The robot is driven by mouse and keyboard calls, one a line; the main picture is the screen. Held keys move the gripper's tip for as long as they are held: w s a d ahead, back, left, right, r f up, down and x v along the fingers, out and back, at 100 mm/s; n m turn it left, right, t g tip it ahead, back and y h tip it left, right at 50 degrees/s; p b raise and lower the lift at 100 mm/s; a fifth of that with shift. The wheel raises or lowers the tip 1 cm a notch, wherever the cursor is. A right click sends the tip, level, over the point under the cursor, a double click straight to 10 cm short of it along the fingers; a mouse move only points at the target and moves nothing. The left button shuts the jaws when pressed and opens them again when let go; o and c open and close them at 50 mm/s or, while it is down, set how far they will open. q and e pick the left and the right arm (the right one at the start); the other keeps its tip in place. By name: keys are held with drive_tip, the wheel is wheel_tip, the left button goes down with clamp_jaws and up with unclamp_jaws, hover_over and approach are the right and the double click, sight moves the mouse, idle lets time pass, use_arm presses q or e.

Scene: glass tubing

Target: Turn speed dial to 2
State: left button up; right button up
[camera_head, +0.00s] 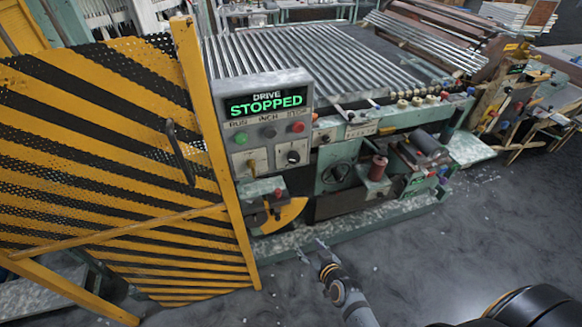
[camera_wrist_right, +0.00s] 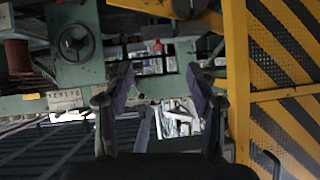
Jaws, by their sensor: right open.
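My right gripper (camera_head: 314,250) is open and empty, low in front of the machine and well below the panel. Its spread fingers also show in the wrist view (camera_wrist_right: 161,85). My left gripper is not in view.
A yellow-and-black striped guard (camera_head: 105,150) stands left of the panel, with a dark handle. Glass tubes (camera_head: 310,60) lie across the machine top. A handwheel (camera_head: 336,174) and a red spool (camera_head: 378,167) sit right of the panel. The grey floor (camera_head: 450,240) at right is clear.

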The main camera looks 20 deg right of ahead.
drive_tip(key=w+r+t, duration=0.3)
drive_tip(key=r+t, duration=0.1)
drive_tip(key=r, duration=1.3)
drive_tip(key=t, duration=0.2)
approach(295, 160)
drive_tip(key=w+p, duration=0.1)
drive_tip(key=w, duration=0.1)
drive_tip(key=w+p, duration=0.1)
drive_tip(key=w, duration=0.2)
drive_tip(key=w+p, duration=0.1)
drive_tip(key=w, duration=0.2)
drive_tip(key=shift+w+a, duration=0.25)
drive_tip(key=shift+a, duration=0.05)
drive_tip(key=shift+w+f, duration=0.1)
drive_tip(key=shift+w, duration=0.25)
drive_tip(key=c, duration=1.2)
drive_tip(key=shift+o, duration=0.2)
